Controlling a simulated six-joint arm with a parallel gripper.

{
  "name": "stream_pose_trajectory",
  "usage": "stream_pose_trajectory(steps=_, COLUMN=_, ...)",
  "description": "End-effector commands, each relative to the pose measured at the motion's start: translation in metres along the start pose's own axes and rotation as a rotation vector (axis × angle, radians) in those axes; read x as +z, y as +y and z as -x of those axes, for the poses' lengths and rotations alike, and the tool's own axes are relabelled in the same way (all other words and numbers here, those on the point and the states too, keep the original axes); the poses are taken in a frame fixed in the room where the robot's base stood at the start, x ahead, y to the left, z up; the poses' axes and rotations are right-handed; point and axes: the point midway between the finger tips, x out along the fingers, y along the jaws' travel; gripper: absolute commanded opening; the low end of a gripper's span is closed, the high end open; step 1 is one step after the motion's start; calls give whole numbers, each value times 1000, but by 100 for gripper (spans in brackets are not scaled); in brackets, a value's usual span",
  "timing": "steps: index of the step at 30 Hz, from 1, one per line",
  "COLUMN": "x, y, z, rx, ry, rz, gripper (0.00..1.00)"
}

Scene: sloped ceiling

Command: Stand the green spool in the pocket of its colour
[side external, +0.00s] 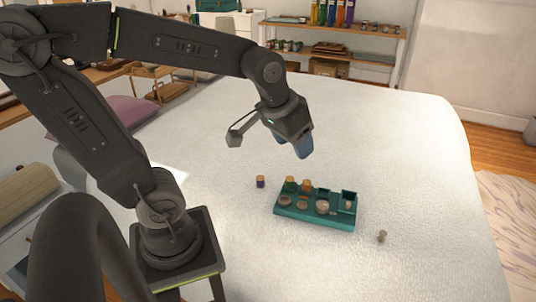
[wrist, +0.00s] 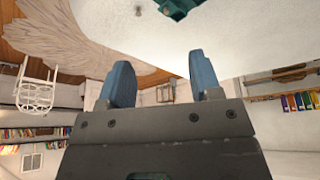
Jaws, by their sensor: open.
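I cannot make out a green spool in either view. A teal tray (side external: 315,222) with several pockets sits on the white bed in the side view; its edge shows at the top of the wrist view (wrist: 180,8). A yellow-topped piece (side external: 290,183) and an orange piece (side external: 306,186) stand at its back left. Several round, pale or brownish shapes lie along it, too small to tell apart. My gripper (side external: 303,148) is above and behind the tray, clear of it. In the wrist view its blue fingers (wrist: 163,82) are apart with nothing between them.
A purple spool-like piece with an orange top (side external: 260,181) stands left of the tray. A small grey-brown piece (side external: 382,236) lies to its right; a small piece (wrist: 138,11) also shows in the wrist view. The bed around is mostly clear. Shelves (side external: 335,45) stand behind.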

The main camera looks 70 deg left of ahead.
Motion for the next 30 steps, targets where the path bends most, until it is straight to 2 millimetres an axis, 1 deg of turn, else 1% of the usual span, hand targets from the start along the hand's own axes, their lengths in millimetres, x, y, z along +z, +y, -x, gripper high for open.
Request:
stream_pose_trajectory(steps=1, x=15, y=8, z=12, rx=19, ry=27, rz=-50, gripper=58)
stream_pose_trajectory(steps=3, x=34, y=15, z=23, rx=40, ry=48, rz=-107, gripper=58)
stream_pose_trajectory(steps=6, x=54, y=21, z=33, rx=62, ry=73, rz=-167, gripper=58)
stream_pose_trajectory(steps=9, x=66, y=24, z=37, rx=75, ry=85, rz=-201, gripper=58)
stream_pose_trajectory(steps=13, x=71, y=25, z=39, rx=80, ry=90, rz=-217, gripper=58)
stream_pose_trajectory(steps=30, x=70, y=25, z=39, rx=79, ry=90, rz=-214, gripper=58)
